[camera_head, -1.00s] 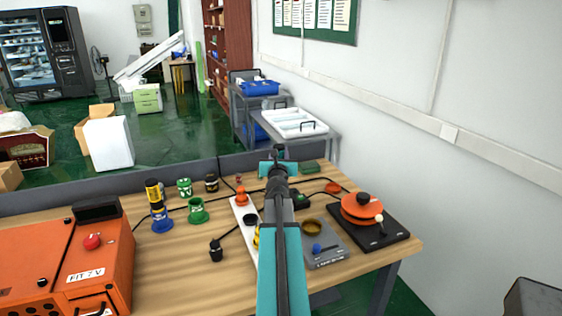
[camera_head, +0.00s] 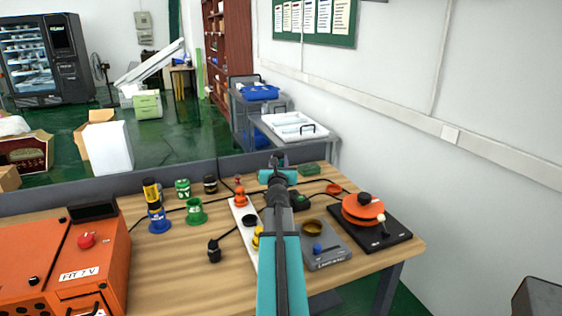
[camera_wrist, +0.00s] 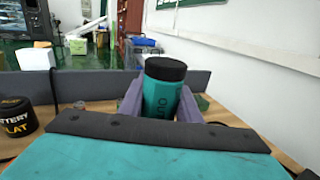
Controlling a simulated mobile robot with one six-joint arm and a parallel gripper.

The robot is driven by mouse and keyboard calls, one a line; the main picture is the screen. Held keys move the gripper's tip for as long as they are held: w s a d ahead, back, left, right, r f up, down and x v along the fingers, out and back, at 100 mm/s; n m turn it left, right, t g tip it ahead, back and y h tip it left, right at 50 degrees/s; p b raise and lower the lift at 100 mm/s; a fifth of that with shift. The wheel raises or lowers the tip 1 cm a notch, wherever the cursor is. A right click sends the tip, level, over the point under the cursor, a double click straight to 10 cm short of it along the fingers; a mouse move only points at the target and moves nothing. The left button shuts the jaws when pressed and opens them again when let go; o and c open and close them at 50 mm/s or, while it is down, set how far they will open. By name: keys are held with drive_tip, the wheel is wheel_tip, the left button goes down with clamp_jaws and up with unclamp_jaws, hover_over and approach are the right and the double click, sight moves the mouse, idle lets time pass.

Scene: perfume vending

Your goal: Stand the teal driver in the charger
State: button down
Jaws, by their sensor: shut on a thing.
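In the wrist view a teal cylinder with a black cap, the teal driver (camera_wrist: 163,92), stands nearly upright between the two purple-grey fingers of my gripper (camera_wrist: 160,104). Its lower end is hidden behind my gripper's body. In the head view my gripper (camera_head: 279,160) is over the far part of the wooden table, and the driver cannot be made out clearly there. I cannot tell for certain which table item is the charger. A grey unit (camera_head: 331,261) with a round brown-rimmed opening and a blue knob sits right of my arm.
A white strip (camera_head: 239,204) with coloured pieces is partly hidden by my arm. Blue (camera_head: 159,225) and green (camera_head: 195,216) holders stand left. A black-based orange disc device (camera_head: 363,209) is right, an orange box (camera_head: 60,262) front left. Bare wood (camera_head: 175,270) lies between box and strip.

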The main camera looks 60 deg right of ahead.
drive_tip(key=shift+f, duration=0.2)
drive_tip(key=c, duration=1.3)
unclamp_jaws()
drive_tip(key=shift+r, duration=0.2)
